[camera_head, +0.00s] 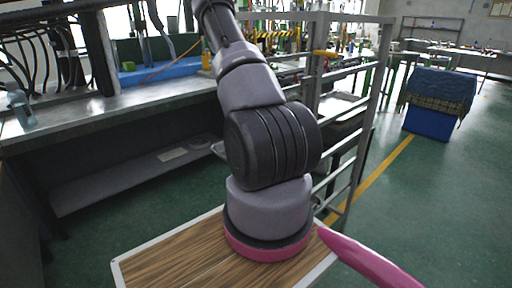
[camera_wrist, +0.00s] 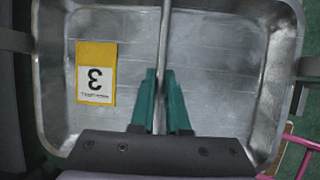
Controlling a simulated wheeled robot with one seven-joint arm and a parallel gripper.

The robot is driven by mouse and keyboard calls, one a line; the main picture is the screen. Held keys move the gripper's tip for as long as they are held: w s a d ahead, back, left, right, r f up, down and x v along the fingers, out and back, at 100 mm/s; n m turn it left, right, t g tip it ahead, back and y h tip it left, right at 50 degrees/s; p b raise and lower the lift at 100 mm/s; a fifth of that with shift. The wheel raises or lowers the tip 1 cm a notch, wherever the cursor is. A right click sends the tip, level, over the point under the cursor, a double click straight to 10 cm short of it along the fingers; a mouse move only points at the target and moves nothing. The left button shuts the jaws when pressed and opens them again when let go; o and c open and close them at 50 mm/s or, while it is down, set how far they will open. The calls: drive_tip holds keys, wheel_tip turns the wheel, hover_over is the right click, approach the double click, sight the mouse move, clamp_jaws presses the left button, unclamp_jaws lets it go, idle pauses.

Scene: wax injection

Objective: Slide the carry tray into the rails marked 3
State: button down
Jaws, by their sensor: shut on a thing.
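The carry tray (camera_wrist: 215,85) is a shallow grey metal tray with a raised rim, filling most of the wrist view. My gripper (camera_wrist: 160,88), with green fingers, is shut on this bar.
A grey metal rack (camera_head: 357,155) with several levels stands behind and right of my arm. A pale tray (camera_head: 341,105) sits on an upper level. A metal workbench (camera_head: 120,115) runs along the left. A blue bin (camera_head: 427,122) stands far right. Green floor is open at right.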

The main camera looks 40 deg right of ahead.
drive_tip(key=w+d, duration=0.1)
drive_tip(key=d, duration=1.9)
drive_tip(key=shift+w, duration=0.35)
idle(1.3)
drive_tip(key=shift+d, duration=0.1)
drive_tip(key=c, duration=0.8)
unclamp_jaws()
drive_tip(key=shift+c, duration=0.2)
